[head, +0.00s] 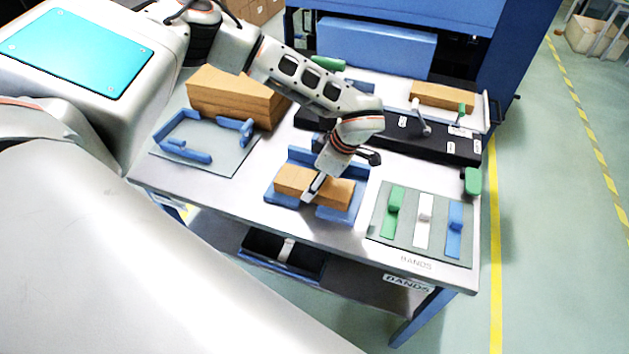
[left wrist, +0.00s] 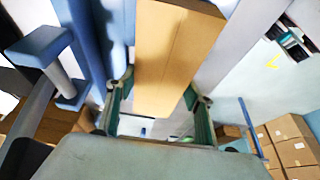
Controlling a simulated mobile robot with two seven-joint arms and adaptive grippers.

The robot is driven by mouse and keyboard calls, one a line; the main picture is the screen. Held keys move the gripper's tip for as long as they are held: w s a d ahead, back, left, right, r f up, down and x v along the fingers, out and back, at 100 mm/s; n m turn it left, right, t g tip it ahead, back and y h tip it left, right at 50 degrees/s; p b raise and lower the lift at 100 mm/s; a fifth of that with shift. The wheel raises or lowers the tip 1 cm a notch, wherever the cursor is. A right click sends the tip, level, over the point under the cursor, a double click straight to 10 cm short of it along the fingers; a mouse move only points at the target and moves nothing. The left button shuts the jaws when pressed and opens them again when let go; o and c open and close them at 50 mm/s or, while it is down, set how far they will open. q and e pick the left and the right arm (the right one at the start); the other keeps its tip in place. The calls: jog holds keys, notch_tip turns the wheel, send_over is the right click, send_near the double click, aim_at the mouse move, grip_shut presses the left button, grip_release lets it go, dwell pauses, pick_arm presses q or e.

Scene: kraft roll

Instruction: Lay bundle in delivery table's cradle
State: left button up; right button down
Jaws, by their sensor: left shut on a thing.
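A brown kraft bundle (head: 335,192) is at a blue cradle (head: 300,155) in the middle of the metal table. The cradle's blue walls show behind and in front of it. I cannot tell whether the bundle rests fully on the cradle floor. My left gripper (head: 316,186) reaches down onto the bundle from above and is shut on it. In the left wrist view the bundle (left wrist: 170,55) extends as a long tan block between the two fingers. My right gripper is not in view.
A second blue fixture (head: 182,154) on a grey mat is at the left, with a brown stack (head: 232,97) behind it. A mat with green, white and blue bands (head: 422,218) lies at the right. A black bar (head: 440,141) and blue machine (head: 375,55) stand behind.

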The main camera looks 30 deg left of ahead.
pick_arm(q)
jog(key=shift+f, duration=0.1)
jog(key=o, duration=1.3)
jog(key=v, duration=1.2)
jog(key=shift+b, duration=0.4)
